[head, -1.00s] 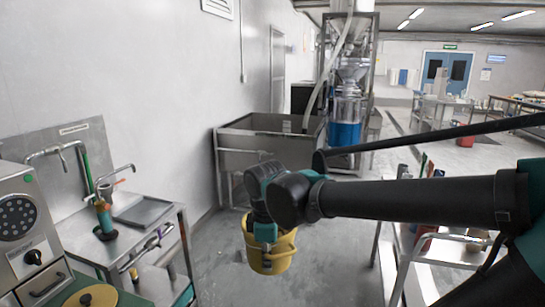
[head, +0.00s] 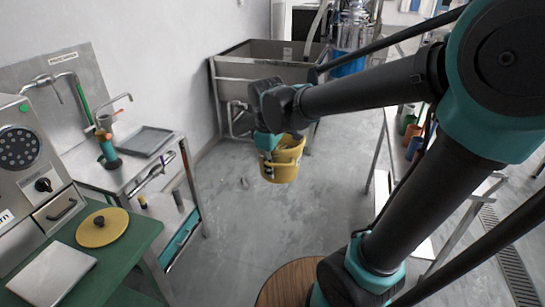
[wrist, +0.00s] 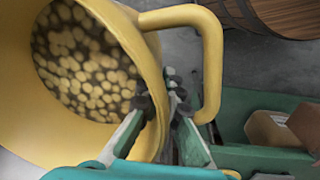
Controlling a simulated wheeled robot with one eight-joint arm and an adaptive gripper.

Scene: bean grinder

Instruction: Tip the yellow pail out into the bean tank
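The yellow pail (head: 284,160) hangs from my gripper (head: 268,148) in the head view, above the grey floor. In the wrist view the pail (wrist: 20,112) fills the left side, with round tan pieces inside. My gripper (wrist: 165,98) is shut on it near the rim and handle; the exact grip is hard to see. A large open steel tank (head: 232,72), apparently the bean tank, stands against the wall behind the pail. The pail is in front of the tank, apart from it. The tank's inside is only partly visible.
A steel sink bench (head: 145,165) and a green table (head: 125,262) stand at left. A round wooden barrel top (head: 285,283) is close in front. A steel rack with coloured cups (head: 412,140) is at right. The floor between bench and rack is open.

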